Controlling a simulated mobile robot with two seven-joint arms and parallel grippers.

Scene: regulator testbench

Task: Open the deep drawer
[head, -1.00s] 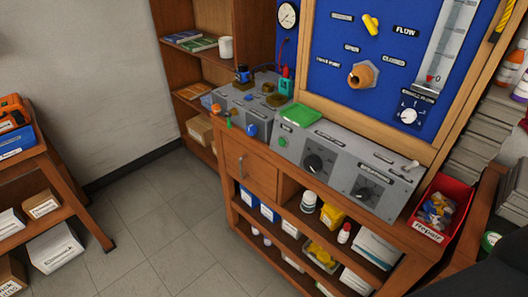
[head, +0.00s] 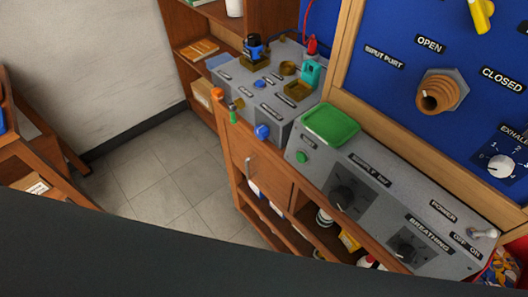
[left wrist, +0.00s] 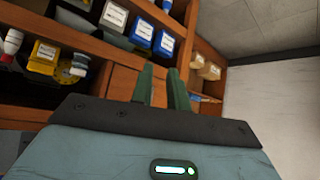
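The drawer (head: 262,172) is a plain wooden front in the bench, under the left end of the grey panel. It looks shut. Its metal handle (head: 249,168) is upright near its left side. My left gripper is out of the head view. In the left wrist view its two green fingers (left wrist: 160,70) stand apart with a narrow gap and nothing seen between them. They point towards the wooden bench; a plain wooden panel (left wrist: 124,84) lies just beside them, and I cannot tell if it is the drawer front. My right gripper is not in view.
Above the drawer stand a grey fixture block (head: 265,85) and a sloped control panel (head: 385,195) with a green tray (head: 331,124). Open shelves with boxes (left wrist: 142,28) lie below. The tiled floor (head: 150,185) left of the bench is clear. A dark shape crosses the bottom of the head view.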

